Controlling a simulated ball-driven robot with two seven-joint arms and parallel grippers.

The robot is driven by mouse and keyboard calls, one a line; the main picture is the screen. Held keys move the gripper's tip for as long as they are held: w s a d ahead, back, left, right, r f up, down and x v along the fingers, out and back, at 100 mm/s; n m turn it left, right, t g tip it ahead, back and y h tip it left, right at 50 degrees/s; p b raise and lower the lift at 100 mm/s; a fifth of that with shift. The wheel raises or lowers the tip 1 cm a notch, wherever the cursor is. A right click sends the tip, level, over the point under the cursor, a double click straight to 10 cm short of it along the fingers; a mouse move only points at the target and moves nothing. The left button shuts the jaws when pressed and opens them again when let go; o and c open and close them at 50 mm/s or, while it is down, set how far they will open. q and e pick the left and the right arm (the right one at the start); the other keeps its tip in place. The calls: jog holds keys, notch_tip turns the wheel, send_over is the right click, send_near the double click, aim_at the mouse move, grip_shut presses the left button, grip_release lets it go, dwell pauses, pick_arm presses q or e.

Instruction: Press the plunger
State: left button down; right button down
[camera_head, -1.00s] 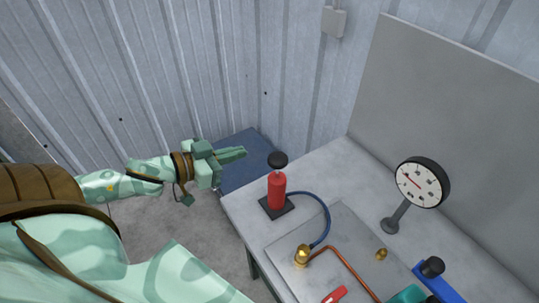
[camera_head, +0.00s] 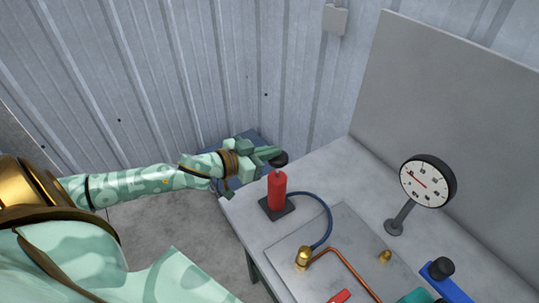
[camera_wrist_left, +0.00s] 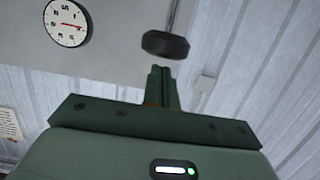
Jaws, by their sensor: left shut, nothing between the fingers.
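The plunger is a red cylinder (camera_head: 277,188) on a dark square base, standing on the grey table. Its black knob (camera_head: 280,160) is at the top. My left gripper (camera_head: 268,153) is shut and empty, with its fingertips close to the knob in the head view. In the left wrist view the knob (camera_wrist_left: 165,45) shows just beyond the shut fingertips (camera_wrist_left: 162,72), on a thin rod. I cannot tell whether the fingers touch the knob. My right gripper is not in view.
A blue hose (camera_head: 325,210) runs from the plunger to a brass fitting (camera_head: 303,257) on a metal plate. A round gauge (camera_head: 427,182) stands on a post to the right. A blue part with a black knob (camera_head: 441,268) lies at the lower right. A grey panel (camera_head: 440,110) rises behind the table.

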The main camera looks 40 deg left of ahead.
pick_arm(q)
jog(key=shift+f, duration=0.3)
notch_tip(320, 180, down, 6)
jog(key=shift+s+r+b, duration=0.1)
jog(key=shift+r+b, duration=0.05)
jog(key=shift+b, duration=0.3)
jog(key=r+p, duration=0.5)
jog(key=shift+s+a, duration=0.1)
jog(key=shift+s, duration=0.15)
jog(key=v, duration=0.9)
jog(key=shift+f, duration=0.25)
jog(key=shift+s, duration=0.15)
dwell(0.4)
